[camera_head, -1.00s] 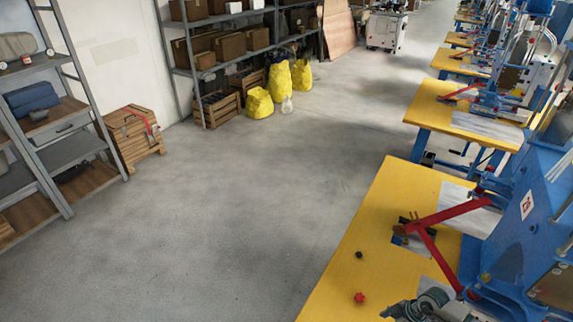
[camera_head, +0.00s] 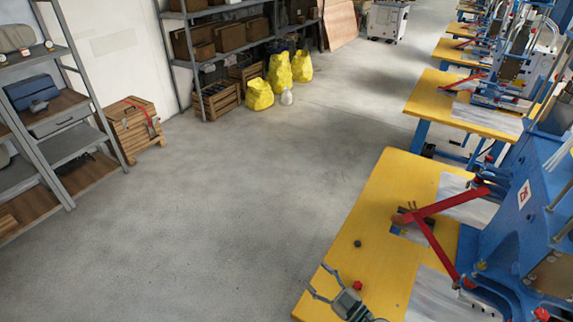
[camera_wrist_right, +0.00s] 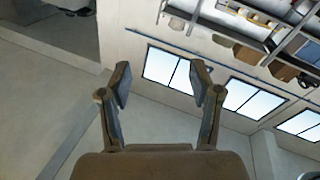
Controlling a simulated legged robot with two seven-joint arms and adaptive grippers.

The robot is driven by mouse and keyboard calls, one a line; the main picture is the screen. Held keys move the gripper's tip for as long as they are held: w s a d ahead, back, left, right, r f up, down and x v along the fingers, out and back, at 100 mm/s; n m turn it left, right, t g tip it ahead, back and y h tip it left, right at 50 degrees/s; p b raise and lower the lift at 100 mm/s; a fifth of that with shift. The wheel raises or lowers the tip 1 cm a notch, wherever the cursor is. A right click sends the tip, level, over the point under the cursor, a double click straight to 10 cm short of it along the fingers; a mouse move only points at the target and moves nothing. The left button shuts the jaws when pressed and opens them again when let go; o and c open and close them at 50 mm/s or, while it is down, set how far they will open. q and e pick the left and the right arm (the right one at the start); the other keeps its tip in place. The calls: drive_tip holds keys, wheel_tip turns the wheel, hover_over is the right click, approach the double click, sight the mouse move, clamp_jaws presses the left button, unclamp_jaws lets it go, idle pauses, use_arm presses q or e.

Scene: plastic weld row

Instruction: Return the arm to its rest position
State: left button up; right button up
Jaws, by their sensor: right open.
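My right gripper (camera_head: 322,283) is low in the head view, at the near left edge of the yellow table (camera_head: 385,190). Its two fingers are spread and nothing is between them. In the right wrist view the open fingers (camera_wrist_right: 160,90) frame only the far wall and its windows. A small red knob (camera_head: 357,286) lies on the table beside the gripper, and a small dark knob (camera_head: 357,244) lies farther back. My left gripper is in neither view.
A blue welding machine (camera_head: 520,215) with red lever arms (camera_head: 450,204) stands on the table's right side. More yellow tables (camera_head: 455,102) run back along the right. Shelves (camera_head: 75,143), a wooden crate (camera_head: 130,128) and yellow bags (camera_head: 280,75) line the left and back. The grey floor (camera_head: 220,210) is clear.

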drive_tip(key=d+f+m+t+h, duration=0.3)
drive_tip(key=d+m+h, duration=0.5)
drive_tip(key=m+h, duration=0.15)
drive_tip(key=s+d+f+m+g+h, duration=0.2)
drive_tip(key=s+d+f+g+h, duration=0.35)
drive_tip(key=f, duration=0.25)
drive_tip(key=s+a+f+n+g+y, duration=0.1)
drive_tip(key=s+f+g, duration=0.35)
drive_tip(key=s, duration=0.45)
drive_tip(key=s+a+f+n+g+y, duration=0.1)
drive_tip(key=s+f+g, duration=0.35)
drive_tip(key=s, duration=0.45)
wheel_tip(320, 180, down, 26)
drive_tip(key=s, duration=0.2)
drive_tip(key=s+d+f, duration=0.2)
drive_tip(key=s+f, duration=0.6)
drive_tip(key=s+d+f+g, duration=0.1)
drive_tip(key=s+f, duration=0.7)
drive_tip(key=s, duration=0.1)
drive_tip(key=shift+d, duration=0.4)
